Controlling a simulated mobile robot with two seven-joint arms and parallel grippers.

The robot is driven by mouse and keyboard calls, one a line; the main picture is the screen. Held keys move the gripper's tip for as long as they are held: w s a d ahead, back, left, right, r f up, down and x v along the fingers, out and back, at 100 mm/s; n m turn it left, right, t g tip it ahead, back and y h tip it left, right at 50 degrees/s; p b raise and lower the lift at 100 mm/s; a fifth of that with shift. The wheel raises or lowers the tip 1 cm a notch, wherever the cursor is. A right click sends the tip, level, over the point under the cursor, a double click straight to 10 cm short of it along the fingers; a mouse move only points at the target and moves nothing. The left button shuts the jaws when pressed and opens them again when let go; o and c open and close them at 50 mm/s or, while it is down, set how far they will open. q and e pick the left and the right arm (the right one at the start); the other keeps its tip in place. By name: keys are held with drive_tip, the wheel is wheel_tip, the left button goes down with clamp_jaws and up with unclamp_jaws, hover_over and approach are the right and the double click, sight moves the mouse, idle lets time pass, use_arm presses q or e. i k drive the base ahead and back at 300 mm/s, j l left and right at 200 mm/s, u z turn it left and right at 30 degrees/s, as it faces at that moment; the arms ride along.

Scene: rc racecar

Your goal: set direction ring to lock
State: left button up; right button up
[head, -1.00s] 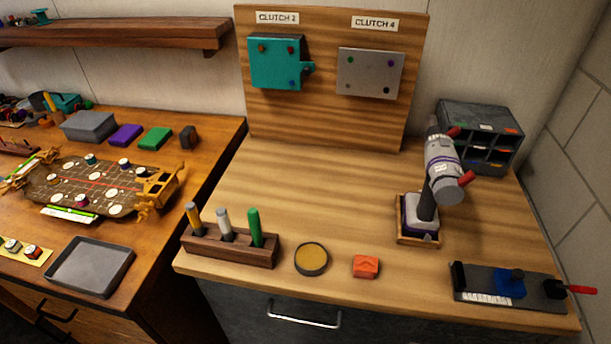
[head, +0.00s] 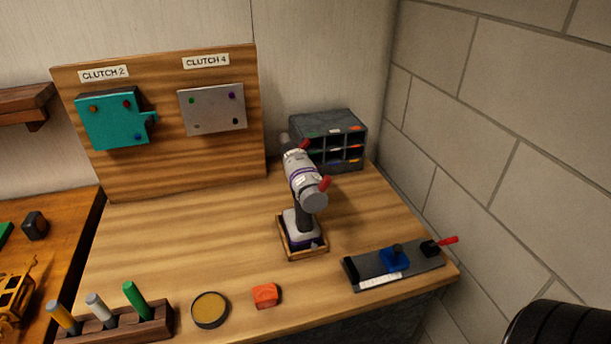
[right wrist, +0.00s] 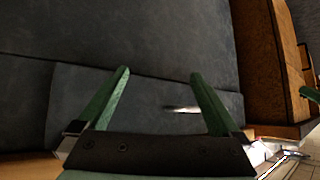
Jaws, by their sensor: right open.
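A grey drill with a purple band (head: 302,180) stands upright in a small wooden tray (head: 304,254) on the workbench in the head view. Its thick grey front end (head: 314,200) faces the front of the bench, and red parts stick out at its sides. I cannot make out a direction ring or its marks at this size. My right gripper (right wrist: 160,85) is open and empty in the right wrist view, in front of dark grey drawer fronts. It is away from the drill. My left gripper is not in view.
A board with a teal plate (head: 112,120) and a grey plate (head: 212,108) stands behind. A grey organizer (head: 330,140) is behind the drill. A dark clamp fixture (head: 372,268), an orange block (head: 265,295), a round dish (head: 209,310) and a tool rack (head: 118,328) line the front edge.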

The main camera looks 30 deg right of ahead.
sight(314, 200)
drive_tip(key=k+z, duration=0.15)
drive_tip(key=z, duration=0.2)
drive_tip(key=k+j+z, duration=0.1)
drive_tip(key=z, duration=0.25)
